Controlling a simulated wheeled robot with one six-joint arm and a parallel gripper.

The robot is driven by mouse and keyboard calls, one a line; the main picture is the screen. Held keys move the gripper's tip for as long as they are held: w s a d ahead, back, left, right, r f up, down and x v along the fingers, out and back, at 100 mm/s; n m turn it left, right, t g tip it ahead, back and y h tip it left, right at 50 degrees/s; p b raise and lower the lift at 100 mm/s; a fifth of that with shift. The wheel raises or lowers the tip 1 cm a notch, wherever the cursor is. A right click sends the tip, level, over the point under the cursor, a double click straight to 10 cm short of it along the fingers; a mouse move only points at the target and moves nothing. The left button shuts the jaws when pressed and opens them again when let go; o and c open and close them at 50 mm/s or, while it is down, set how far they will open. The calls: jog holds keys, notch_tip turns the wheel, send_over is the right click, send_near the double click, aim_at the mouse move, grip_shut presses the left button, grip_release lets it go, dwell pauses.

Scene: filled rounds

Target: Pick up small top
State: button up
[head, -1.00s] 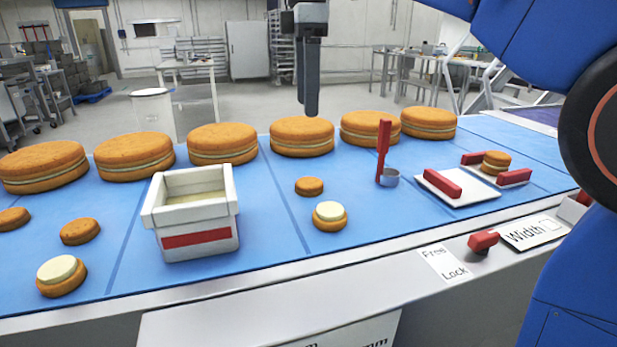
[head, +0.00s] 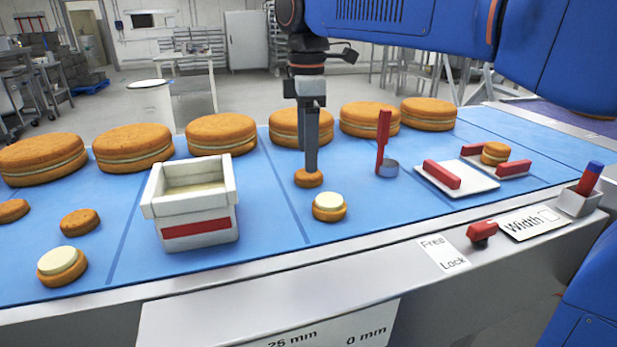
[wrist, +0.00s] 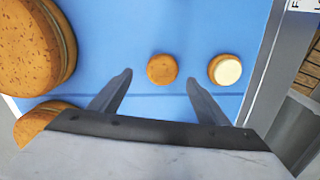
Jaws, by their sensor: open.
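A small top (head: 308,180), a plain brown round, lies flat on the blue belt behind a filled small round (head: 329,207) with a pale cream disc. In the wrist view the small top (wrist: 162,69) lies between the lines of the two fingers, about level with their tips. My gripper (head: 311,170) points down over it, with the fingers overlapping its back part in the head view. In the wrist view my gripper (wrist: 160,77) is open, and nothing is held. Whether the tips reach down beside the top is hard to tell.
Large filled rounds (head: 221,134) line the belt's back. A white bin (head: 196,226) stands left and a red-handled scoop (head: 384,150) right. A white tray (head: 467,186) with red blocks lies farther right. More small tops (head: 80,222) lie at left.

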aim_at(308, 177)
jog(key=shift+s+d+f, duration=0.1)
jog(key=shift+f, duration=1.05)
jog(key=shift+s+d+f, duration=0.1)
jog(key=shift+f, duration=1)
jog(key=c, duration=0.8)
jog(key=shift+c, duration=0.3)
